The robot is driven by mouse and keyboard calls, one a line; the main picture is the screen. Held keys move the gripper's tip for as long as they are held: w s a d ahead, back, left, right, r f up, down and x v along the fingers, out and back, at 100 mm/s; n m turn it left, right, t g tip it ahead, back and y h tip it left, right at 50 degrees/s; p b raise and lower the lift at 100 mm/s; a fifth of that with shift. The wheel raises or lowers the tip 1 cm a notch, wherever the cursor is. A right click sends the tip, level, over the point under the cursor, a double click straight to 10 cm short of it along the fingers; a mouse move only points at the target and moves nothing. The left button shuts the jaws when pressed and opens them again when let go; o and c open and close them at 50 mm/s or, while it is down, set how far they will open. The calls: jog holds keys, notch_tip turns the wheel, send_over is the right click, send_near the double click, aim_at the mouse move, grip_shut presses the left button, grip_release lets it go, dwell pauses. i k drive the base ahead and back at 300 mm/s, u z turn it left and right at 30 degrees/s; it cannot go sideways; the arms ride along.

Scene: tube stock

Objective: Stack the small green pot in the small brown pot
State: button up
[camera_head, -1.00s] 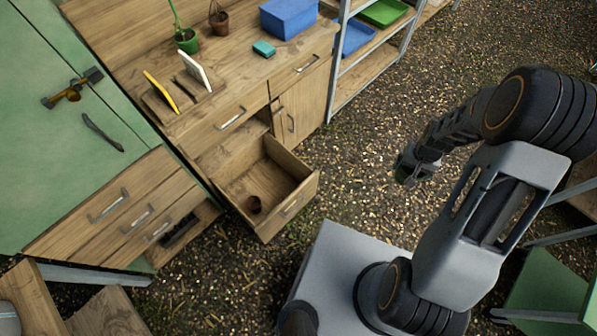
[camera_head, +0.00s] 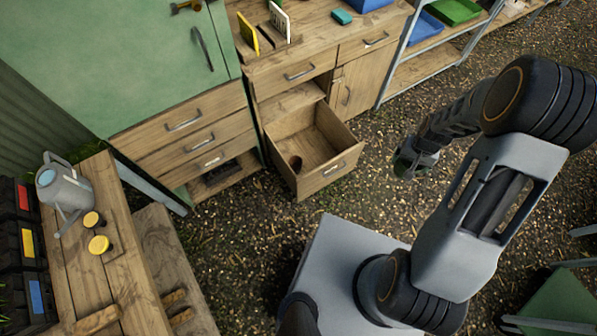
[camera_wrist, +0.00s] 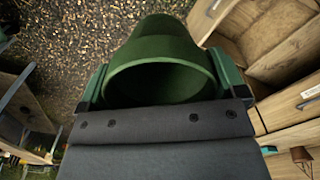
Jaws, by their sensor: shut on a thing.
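The small green pot (camera_wrist: 160,62) fills the middle of the wrist view, its open rim facing the camera. My gripper (camera_head: 408,165) is shut on it, with one finger on each side of the pot, and holds it in the air over the gravel floor. The head view shows the pot only as a small dark green shape at the gripper's end. The small brown pot (camera_head: 296,162) sits in the open wooden drawer (camera_head: 345,165), towards its left side. My gripper is to the right of the drawer, apart from it.
A workbench (camera_head: 300,48) stands behind the drawer, with a green cabinet (camera_head: 130,65) to its left. A wooden table (camera_head: 85,245) at left holds a watering can (camera_head: 63,188). Shelves (camera_head: 440,65) stand at the back right. Gravel floor is clear between drawer and gripper.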

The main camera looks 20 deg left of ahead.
aim_at(296, 165)
jog(key=u, duration=1.45)
jog(key=i, duration=1)
